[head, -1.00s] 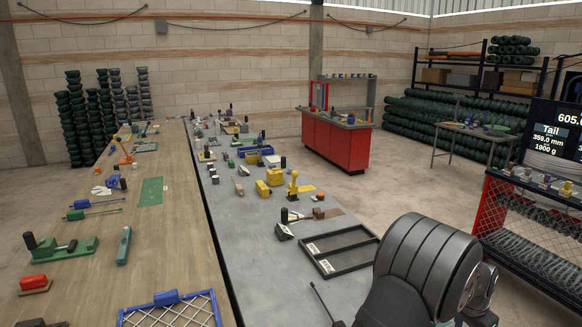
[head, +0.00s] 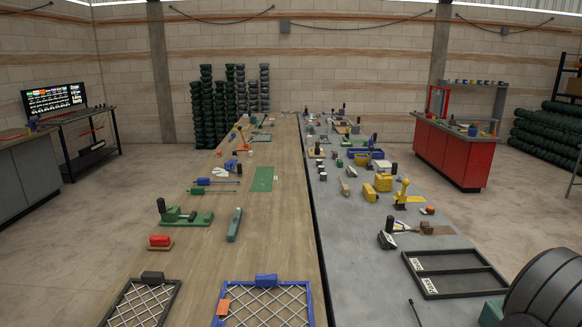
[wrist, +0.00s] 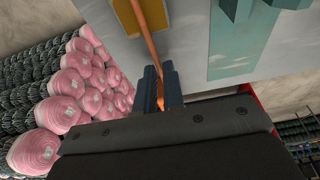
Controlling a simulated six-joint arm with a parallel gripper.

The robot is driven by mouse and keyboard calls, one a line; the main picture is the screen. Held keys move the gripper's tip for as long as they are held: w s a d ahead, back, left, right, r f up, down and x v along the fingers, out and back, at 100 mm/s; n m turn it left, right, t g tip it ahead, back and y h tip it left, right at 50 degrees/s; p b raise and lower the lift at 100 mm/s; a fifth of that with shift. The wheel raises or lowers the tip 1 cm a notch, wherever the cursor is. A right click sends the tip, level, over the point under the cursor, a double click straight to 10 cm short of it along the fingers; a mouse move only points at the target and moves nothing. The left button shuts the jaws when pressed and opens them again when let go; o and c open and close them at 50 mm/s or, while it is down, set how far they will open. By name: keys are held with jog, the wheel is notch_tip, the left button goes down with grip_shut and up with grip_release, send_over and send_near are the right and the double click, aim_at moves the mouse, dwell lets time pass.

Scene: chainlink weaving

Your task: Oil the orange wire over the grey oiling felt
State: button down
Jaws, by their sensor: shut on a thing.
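In the wrist view, my gripper (wrist: 159,88) is shut on the orange wire (wrist: 149,48). The wire runs from between the dark blue jaws up past a yellow block (wrist: 127,22) and out of the top of the picture. A bit of orange also shows low between the jaws. I cannot pick out the grey oiling felt for certain in either view, nor tell whether the wire touches it. In the head view my gripper is out of sight; only a dark part of my arm shows at the lower right.
In the wrist view, pink-ended rolls (wrist: 73,85) are stacked at left and a teal strip (wrist: 240,45) lies on a grey surface. In the head view, a wooden bench (head: 200,255) and grey bench (head: 370,270) carry many tools. A black tray (head: 455,293) lies near my arm.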

jog(key=shift+a, duration=3.2)
jog(key=c, duration=1.5)
grip_release()
jog(key=shift+o, duration=0.2)
jog(key=v, duration=1.7)
jog(key=shift+r, duration=0.2)
jog(key=shift+f, duration=0.1)
jog(key=x, duration=1.6)
jog(key=shift+f, duration=0.4)
jog(key=shift+d+f, duration=0.25)
jog(key=shift+d, duration=0.35)
